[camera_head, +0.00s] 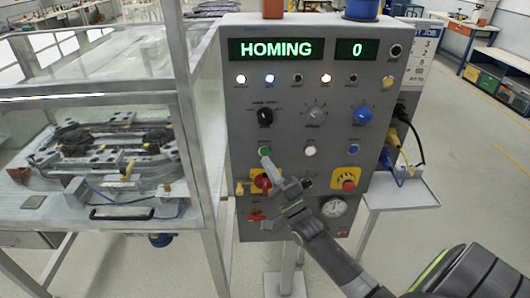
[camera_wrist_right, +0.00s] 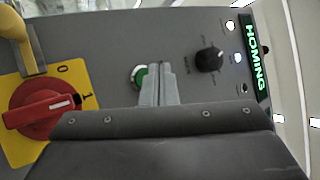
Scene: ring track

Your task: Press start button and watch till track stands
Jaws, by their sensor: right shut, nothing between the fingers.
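The control panel (camera_head: 335,80) faces me, its display (camera_head: 276,49) reading HOMING and a second display (camera_head: 357,50) reading 0. The green start button (camera_head: 265,151) sits at the panel's left, and it also shows in the right wrist view (camera_wrist_right: 138,76), partly hidden by my fingers. My right gripper (camera_head: 267,163) is shut and empty, its tips at or just below the green button; I cannot tell whether they touch it. The ring track (camera_head: 110,150) lies inside the clear-walled enclosure at left. My left gripper is not in view.
A red rotary switch (camera_wrist_right: 38,108) on a yellow plate sits close below the green button. A red emergency knob (camera_head: 348,184) is to the right of my gripper. A pressure gauge (camera_head: 334,207) is low on the panel. Cables (camera_head: 402,150) hang at the panel's right side.

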